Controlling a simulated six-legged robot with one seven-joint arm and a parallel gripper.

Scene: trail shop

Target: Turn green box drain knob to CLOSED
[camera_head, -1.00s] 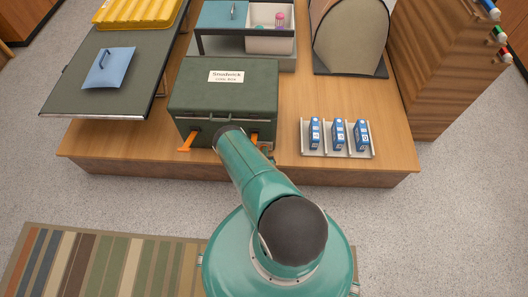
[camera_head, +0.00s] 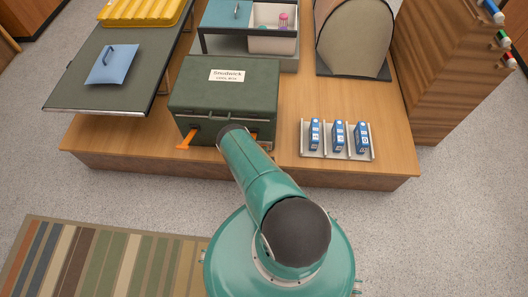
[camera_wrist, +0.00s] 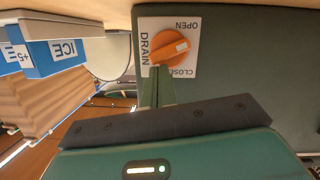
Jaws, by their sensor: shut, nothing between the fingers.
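The green box (camera_head: 224,90), labelled Snodwick, stands on the wooden platform with its lid shut. In the wrist view its orange drain knob (camera_wrist: 168,47) sits on a white plate (camera_wrist: 190,25) marked DRAIN, OPEN and CLOSED. The knob's white mark points to the right in that view, between the words OPEN and CLOSED. My gripper (camera_wrist: 158,73) is shut and empty. Its fingertips are at the knob's lower edge in the wrist view, partly covering the plate near CLOSED; I cannot tell whether they touch.
A white rack (camera_head: 310,153) with blue ICE packs (camera_head: 337,135) stands right of the box. A dark folding table (camera_head: 80,85) is at left. The floor in front of the platform is clear around the striped rug (camera_head: 100,262).

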